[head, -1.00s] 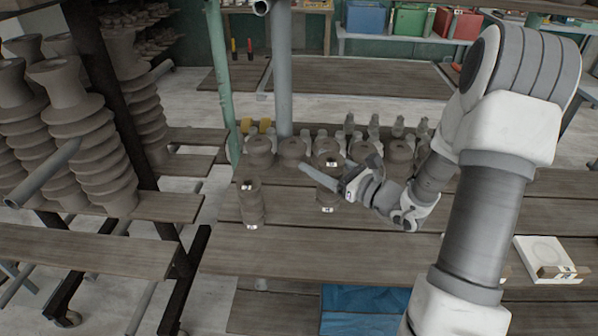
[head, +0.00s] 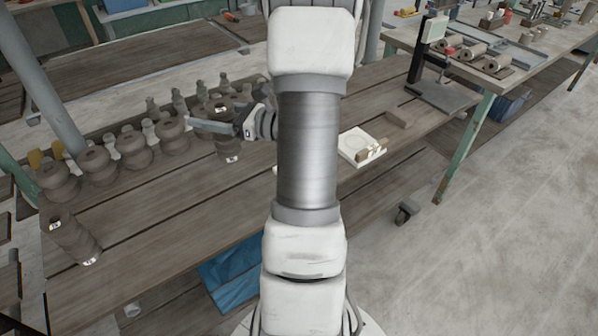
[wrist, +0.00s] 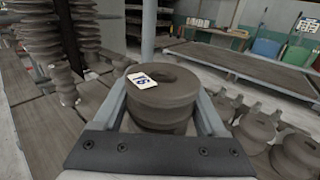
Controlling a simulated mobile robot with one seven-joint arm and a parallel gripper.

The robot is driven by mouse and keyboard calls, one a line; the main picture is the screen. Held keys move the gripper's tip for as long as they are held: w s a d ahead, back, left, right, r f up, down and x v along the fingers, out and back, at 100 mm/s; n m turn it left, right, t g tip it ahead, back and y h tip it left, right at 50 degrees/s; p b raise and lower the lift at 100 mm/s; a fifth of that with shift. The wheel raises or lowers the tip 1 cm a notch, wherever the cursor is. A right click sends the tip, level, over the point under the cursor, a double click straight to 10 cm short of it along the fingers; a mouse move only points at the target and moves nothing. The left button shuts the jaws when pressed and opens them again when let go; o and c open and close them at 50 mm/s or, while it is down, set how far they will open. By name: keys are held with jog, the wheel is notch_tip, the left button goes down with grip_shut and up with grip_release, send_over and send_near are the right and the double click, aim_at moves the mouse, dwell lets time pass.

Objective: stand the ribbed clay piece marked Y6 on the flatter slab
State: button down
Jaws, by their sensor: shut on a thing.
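My gripper (head: 214,124) is shut on a ribbed clay piece (head: 229,146), which is upright between the fingers in the wrist view (wrist: 165,100). A white tag lies on its top beside the hole; its marking appears upside down and is hard to read. In the head view the piece is among or just in front of the row of clay pieces; I cannot tell whether its base touches the table. A white slab (head: 355,138) with a ring mark lies right of my arm, a small tagged block at its front edge. A white sliver left of my arm is mostly hidden.
Another tagged ribbed piece (head: 75,240) stands at the table's left. Several clay pieces (head: 133,148) line the back. A brown block (head: 397,117) and a stand with a screen (head: 432,60) are at right. The table's front middle is bare.

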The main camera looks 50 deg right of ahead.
jog(key=s+d+r+m+h+b, duration=0.1)
jog(key=s+d+m+h+b, duration=0.15)
jog(key=s+d+h, duration=0.5)
jog(key=s+d+r+m+h+b, duration=0.15)
jog(key=s+d+m, duration=0.25)
jog(key=s+d, duration=0.8)
jog(key=w+a+f+b, duration=0.2)
jog(key=w+a+f, duration=0.2)
jog(key=w+f, duration=0.4)
jog(key=shift+f+t+h+b, duration=0.3)
jog(key=shift+f+b, duration=0.1)
jog(key=shift+f, duration=1.4)
jog(key=shift+w+a+f+n, duration=0.1)
jog(key=shift+n, duration=0.15)
grip_release()
jog(key=shift+f, duration=0.1)
